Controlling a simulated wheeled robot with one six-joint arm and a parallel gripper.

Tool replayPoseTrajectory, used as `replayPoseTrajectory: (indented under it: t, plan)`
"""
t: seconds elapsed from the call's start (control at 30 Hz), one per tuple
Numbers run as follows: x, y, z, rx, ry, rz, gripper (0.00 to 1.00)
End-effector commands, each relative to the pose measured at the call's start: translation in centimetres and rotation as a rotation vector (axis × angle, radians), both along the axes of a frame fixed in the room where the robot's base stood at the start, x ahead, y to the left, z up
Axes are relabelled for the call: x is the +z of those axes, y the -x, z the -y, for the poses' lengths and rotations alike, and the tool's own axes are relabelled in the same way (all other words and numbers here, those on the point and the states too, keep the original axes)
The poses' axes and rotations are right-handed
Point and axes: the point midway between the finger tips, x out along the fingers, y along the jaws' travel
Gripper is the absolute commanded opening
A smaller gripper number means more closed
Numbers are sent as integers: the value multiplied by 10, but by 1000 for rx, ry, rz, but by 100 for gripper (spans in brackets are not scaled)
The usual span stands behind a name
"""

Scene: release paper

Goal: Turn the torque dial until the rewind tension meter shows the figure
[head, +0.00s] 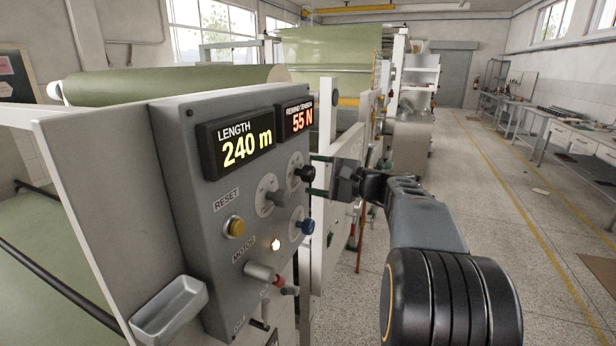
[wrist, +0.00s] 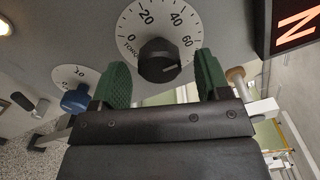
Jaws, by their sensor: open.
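The torque dial is a black knob (wrist: 158,66) on a white round scale (wrist: 150,18) marked 20, 40 and 60, on the grey control panel (head: 180,150). It also shows in the head view (head: 301,174). Its light pointer mark points to the lower right, near or past 60. The rewind tension meter (head: 298,119) reads 55 N in orange. My gripper (head: 317,175) is open at the panel, with its green fingers on either side of the knob in the wrist view. A gap shows between each finger and the knob; depth overlap is hard to tell.
A blue knob (head: 302,227) sits below the dial and a grey knob (head: 275,198) to its left. The length display (head: 240,144) reads 240 m. A yellow reset button (head: 234,226), a motor switch (head: 262,272) and a metal tray (head: 170,310) are lower.

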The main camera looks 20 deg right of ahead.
Motion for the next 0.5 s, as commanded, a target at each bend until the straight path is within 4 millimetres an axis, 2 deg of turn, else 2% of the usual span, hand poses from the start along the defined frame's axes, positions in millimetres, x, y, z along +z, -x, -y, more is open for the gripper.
replayPoseTrajectory:
  t: [0.2,0.5]
  plan:
    - [-3,35,33,-5,1,1,70]
    - [-1,70,65,-3,1,1,70]
